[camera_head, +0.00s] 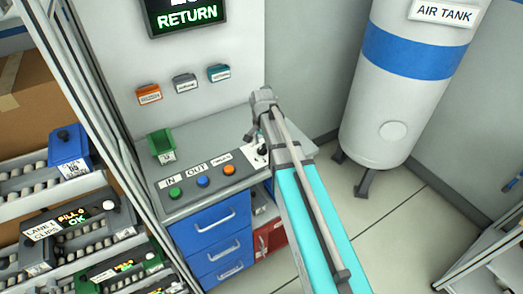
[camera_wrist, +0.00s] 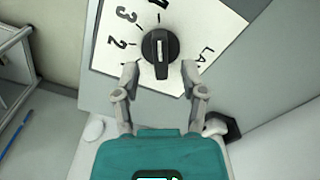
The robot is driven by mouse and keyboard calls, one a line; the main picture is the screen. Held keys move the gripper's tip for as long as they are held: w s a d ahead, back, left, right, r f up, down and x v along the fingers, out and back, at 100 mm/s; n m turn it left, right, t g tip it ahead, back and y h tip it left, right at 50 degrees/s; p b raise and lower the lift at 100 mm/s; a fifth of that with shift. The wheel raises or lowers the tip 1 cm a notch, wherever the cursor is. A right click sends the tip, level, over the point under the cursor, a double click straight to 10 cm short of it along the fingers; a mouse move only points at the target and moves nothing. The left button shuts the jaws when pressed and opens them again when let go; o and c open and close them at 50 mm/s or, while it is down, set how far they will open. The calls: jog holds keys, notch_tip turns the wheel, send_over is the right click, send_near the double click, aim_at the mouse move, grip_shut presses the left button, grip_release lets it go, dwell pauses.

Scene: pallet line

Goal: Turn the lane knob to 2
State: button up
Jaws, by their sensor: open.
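The lane knob (camera_wrist: 160,47) is black and round with a raised ridge and a pale line on it. The ridge runs roughly up and down in the wrist view, with its upper end towards a digit cut off by the top edge. The white label plate (camera_wrist: 215,38) around it shows 2 and 3 on the left and part of a lane word on the right. My gripper (camera_wrist: 160,73) is open, its two fingers apart on either side just below the knob, not visibly touching it. In the head view my arm hides most of the knob.
The grey cabinet top carries a row of green, blue and orange buttons (camera_head: 203,181) and a green bin (camera_head: 161,144). A white air tank (camera_head: 390,110) stands right of the arm. A shelf rack with a blue bin (camera_head: 69,150) stands at left.

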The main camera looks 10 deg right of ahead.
jog(key=shift+f+b, duration=0.7)
jog(key=shift+f, duration=0.3)
grip_shut()
jog(key=shift+a, duration=0.2)
jog(key=shift+d, duration=0.15)
